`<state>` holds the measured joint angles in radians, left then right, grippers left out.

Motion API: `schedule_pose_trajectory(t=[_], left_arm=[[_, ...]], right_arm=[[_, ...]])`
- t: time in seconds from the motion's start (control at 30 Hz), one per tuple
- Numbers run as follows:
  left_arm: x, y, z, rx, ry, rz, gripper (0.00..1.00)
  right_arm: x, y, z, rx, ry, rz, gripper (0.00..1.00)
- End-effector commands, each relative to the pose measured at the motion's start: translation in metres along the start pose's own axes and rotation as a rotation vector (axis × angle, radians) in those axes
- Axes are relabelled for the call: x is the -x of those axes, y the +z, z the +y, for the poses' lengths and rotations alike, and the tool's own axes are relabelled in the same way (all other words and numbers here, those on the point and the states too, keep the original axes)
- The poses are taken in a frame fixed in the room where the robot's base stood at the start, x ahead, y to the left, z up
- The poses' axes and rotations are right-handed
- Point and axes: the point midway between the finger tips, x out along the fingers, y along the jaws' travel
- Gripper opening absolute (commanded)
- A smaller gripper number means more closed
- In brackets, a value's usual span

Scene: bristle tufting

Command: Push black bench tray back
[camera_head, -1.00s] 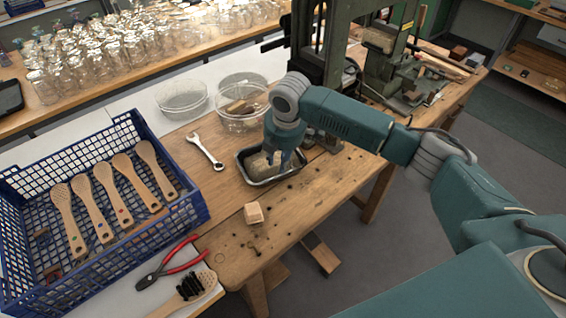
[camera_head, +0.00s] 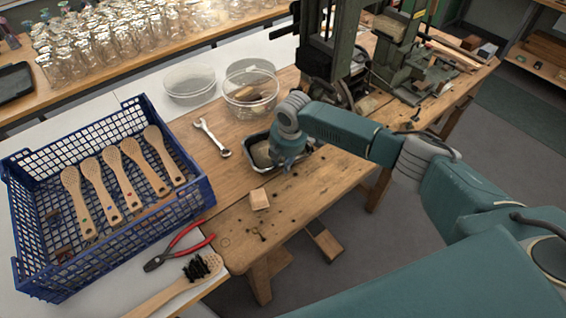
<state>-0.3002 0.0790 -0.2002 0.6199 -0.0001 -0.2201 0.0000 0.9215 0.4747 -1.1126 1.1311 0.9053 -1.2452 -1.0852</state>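The black bench tray (camera_head: 259,171) is on the wooden workbench, right of the wrench and in front of the clear bowls. A beige piece (camera_head: 261,152) lies inside it. My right gripper (camera_head: 282,163) points down low at the tray's right part and hides much of its right side and inside. I cannot tell whether its fingers touch the tray. The fingers are small and partly merged in view, so their opening is unclear. My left gripper is out of view.
A wrench (camera_head: 212,138) lies left of the tray, and a small wooden block (camera_head: 259,199) in front. A clear bowl (camera_head: 251,98) with wood pieces stands behind, near the green machine (camera_head: 340,50). A blue crate (camera_head: 110,238) with brushes is at left.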

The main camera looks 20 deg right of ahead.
Motion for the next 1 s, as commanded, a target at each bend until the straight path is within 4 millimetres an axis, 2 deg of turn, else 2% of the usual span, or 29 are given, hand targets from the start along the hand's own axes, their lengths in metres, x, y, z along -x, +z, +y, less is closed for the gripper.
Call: schedule_pose_trajectory(t=[0.2, 0.5, 0.63, 1.0], left_arm=[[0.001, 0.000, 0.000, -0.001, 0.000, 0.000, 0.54], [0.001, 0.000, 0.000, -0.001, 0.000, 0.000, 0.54], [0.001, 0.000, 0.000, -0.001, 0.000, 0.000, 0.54], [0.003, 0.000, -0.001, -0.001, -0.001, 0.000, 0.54]], right_arm=[[-0.016, 0.000, 0.000, 0.000, 0.000, -0.001, 0.24], [-0.017, 0.000, 0.000, 0.000, 0.000, -0.001, 0.24], [-0.017, 0.000, 0.000, 0.000, 0.000, -0.001, 0.00], [-0.017, 0.001, -0.002, -0.001, -0.002, -0.001, 0.00]])
